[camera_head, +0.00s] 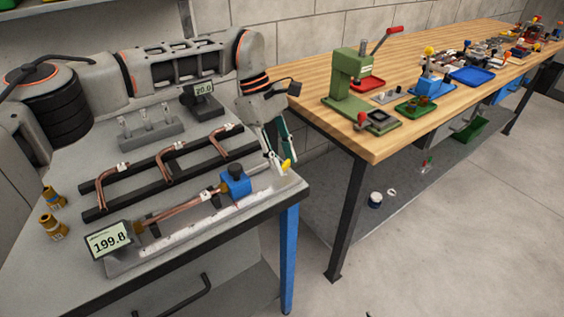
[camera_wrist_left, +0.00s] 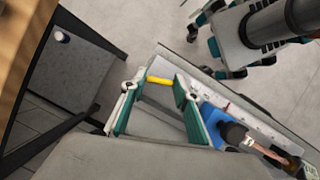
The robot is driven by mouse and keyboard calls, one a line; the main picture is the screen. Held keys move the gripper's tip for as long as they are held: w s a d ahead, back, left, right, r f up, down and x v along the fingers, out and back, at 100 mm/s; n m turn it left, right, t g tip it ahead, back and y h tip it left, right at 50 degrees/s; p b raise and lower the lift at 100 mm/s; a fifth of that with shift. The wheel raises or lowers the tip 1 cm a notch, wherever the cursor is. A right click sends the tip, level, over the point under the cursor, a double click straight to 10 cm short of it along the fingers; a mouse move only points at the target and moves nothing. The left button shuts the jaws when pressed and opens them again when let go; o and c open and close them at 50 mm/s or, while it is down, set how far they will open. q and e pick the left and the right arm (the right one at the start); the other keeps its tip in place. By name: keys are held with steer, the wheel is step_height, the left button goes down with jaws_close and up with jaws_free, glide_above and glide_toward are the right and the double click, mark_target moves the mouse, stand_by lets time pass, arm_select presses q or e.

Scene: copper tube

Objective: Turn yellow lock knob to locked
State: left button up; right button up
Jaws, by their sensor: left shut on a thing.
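The yellow lock knob (camera_head: 286,164) is at the right end of a steel rail fixture (camera_head: 200,220) on the grey bench. A blue block (camera_head: 235,182) sits on the rail just left of it. My left gripper (camera_head: 279,159) reaches down from above and is shut on the yellow knob. In the left wrist view the yellow knob (camera_wrist_left: 160,80) lies between the tips of the left gripper (camera_wrist_left: 155,87), and the blue block (camera_wrist_left: 212,122) is to their right. The fingers partly hide the knob. My right gripper is out of view.
A copper tube (camera_head: 180,210) lies along the fixture, with a display (camera_head: 108,239) reading 199.8 at its left end. A black rack (camera_head: 160,172) with bent copper tubes stands behind. A wooden table (camera_head: 400,140) is to the right, across a gap.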

arm_select(q)
steer(key=shift+w+f+m+g+b, duration=0.1)
steer(key=shift+f+m+g+b, duration=0.25)
steer(key=shift+m+b, duration=0.4)
steer(key=shift+m+y+b, duration=0.5)
steer(key=shift+m+b, duration=0.35)
steer(key=shift+b, duration=0.05)
steer(key=shift+r+m+b, duration=0.2)
steer(key=shift+m+b, duration=0.1)
steer(key=shift+b, duration=0.1)
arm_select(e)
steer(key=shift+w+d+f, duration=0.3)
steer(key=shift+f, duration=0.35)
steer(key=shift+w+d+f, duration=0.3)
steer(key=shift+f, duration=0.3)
arm_select(q)
steer(key=shift+r, duration=0.1)
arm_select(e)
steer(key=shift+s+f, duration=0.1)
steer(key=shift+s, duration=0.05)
arm_select(q)
steer(key=o, duration=1.1)
steer(key=shift+r, duration=0.1)
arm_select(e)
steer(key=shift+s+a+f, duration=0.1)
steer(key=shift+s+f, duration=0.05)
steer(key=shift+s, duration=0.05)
